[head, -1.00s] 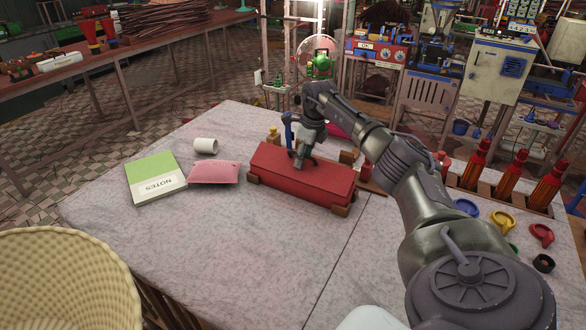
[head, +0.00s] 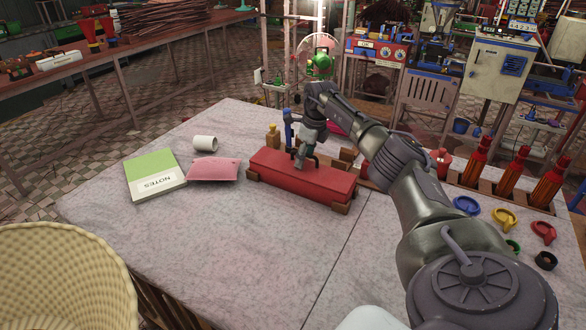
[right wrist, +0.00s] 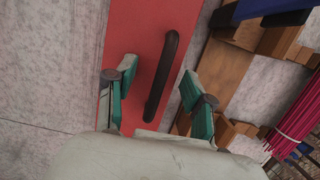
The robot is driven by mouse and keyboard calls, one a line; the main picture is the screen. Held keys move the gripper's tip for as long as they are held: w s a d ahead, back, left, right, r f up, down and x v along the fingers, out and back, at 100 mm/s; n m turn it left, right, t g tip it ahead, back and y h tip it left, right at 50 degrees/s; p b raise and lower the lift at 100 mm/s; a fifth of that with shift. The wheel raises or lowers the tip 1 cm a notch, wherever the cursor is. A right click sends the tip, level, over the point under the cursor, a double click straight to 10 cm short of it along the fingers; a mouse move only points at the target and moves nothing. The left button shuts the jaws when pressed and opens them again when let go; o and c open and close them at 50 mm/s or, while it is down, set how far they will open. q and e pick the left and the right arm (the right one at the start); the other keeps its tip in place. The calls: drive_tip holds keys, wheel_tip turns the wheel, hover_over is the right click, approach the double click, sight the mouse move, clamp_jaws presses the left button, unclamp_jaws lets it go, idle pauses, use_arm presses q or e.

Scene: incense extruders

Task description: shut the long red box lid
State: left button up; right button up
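The long red box (head: 325,192) sits on the table between small wooden corner blocks. Its red lid (head: 275,163) lies over it and looks about level; I cannot tell whether a thin gap is left. My right gripper (head: 304,163) is low over the lid's middle. In the right wrist view its fingers (right wrist: 158,95) are spread apart, with the lid's dark bar handle (right wrist: 162,75) between them and nothing gripped. The red lid (right wrist: 138,40) also shows there. The far side of the box is partly hidden by my right arm. My left gripper is out of view.
A pink pouch (head: 214,169), a green and white notebook (head: 153,176) and a white cup (head: 206,143) lie left of the box. Red bottles (head: 513,168) stand in a rack at right, near coloured rings (head: 503,218). The table's front middle is clear.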

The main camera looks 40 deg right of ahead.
drive_tip(key=shift+o, duration=0.8)
drive_tip(key=shift+r, duration=0.1)
drive_tip(key=shift+r, duration=0.1)
wheel_tip(320, 180, up, 7)
drive_tip(key=p, duration=0.6)
